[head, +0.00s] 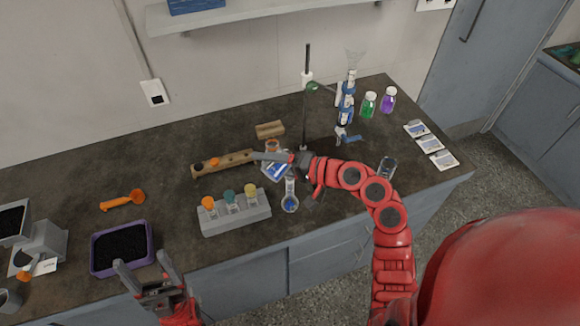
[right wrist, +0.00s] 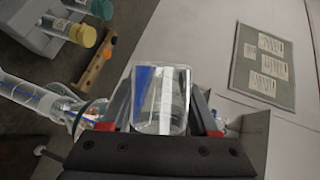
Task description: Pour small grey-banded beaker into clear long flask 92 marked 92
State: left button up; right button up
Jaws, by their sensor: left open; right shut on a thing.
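My right gripper (head: 282,158) is shut on a clear glass beaker (right wrist: 160,100), held between its fingers. Blue and white patches show on or through the glass; I cannot make out a grey band or its contents. A clear long-necked flask (head: 290,203) with a round bottom and some blue in it stands just below the right gripper in the head view. A glass neck (right wrist: 28,95) shows at the left of the right wrist view, apart from the beaker. The number 92 is not legible. My left gripper (head: 143,262) is open and empty at the front left.
A grey rack (head: 235,218) with several coloured-cap vials stands left of the flask. A wooden rack (head: 205,168) lies behind it. A purple-rimmed tray (head: 93,252) is at left. Another clear glass vessel (head: 387,168) stands right of my arm. A stand (head: 306,90) rises behind.

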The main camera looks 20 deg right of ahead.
jog(key=shift+w, duration=0.15)
jog(key=shift+f, duration=0.1)
jog(key=shift+f+m, duration=0.1)
jog(key=shift+m, duration=0.2)
jog(key=shift+s+y, duration=0.2)
jog(key=shift+y, duration=0.1)
dwell(0.7)
jog(key=shift+w+d+p, duration=0.1)
jog(key=shift+w+p, duration=0.1)
jog(key=shift+p, duration=0.2)
